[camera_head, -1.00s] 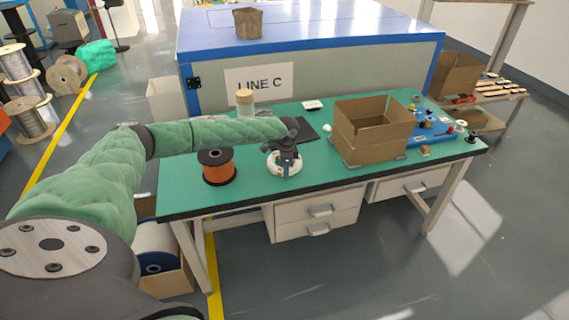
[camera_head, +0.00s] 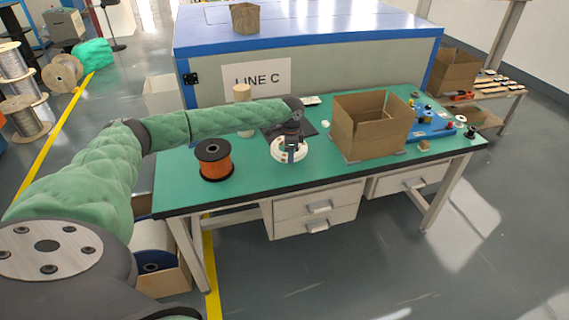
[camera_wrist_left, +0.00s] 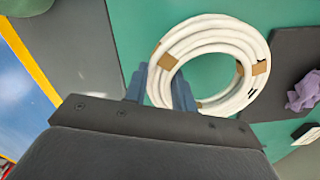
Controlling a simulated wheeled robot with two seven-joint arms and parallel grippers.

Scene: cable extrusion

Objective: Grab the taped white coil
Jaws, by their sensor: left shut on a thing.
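The white coil (camera_head: 278,155) is a ring of several turns over the green table in the head view. In the left wrist view the coil (camera_wrist_left: 215,30) shows brown tape bands around it. My left gripper (camera_head: 291,154) points down at the coil. In the left wrist view its blue-grey fingers (camera_wrist_left: 160,88) stand on either side of the coil's near-left part, one inside the ring, and are shut on it. Whether the coil still touches the table is hard to tell. My right gripper is in neither view.
An orange spool (camera_head: 215,161) stands left of the coil on the green table (camera_head: 245,184). An open cardboard box (camera_head: 372,136) stands to the right, with a blue fixture (camera_head: 431,127) beyond it. A dark mat (camera_wrist_left: 290,55) with a purple item (camera_wrist_left: 303,92) lies near the coil.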

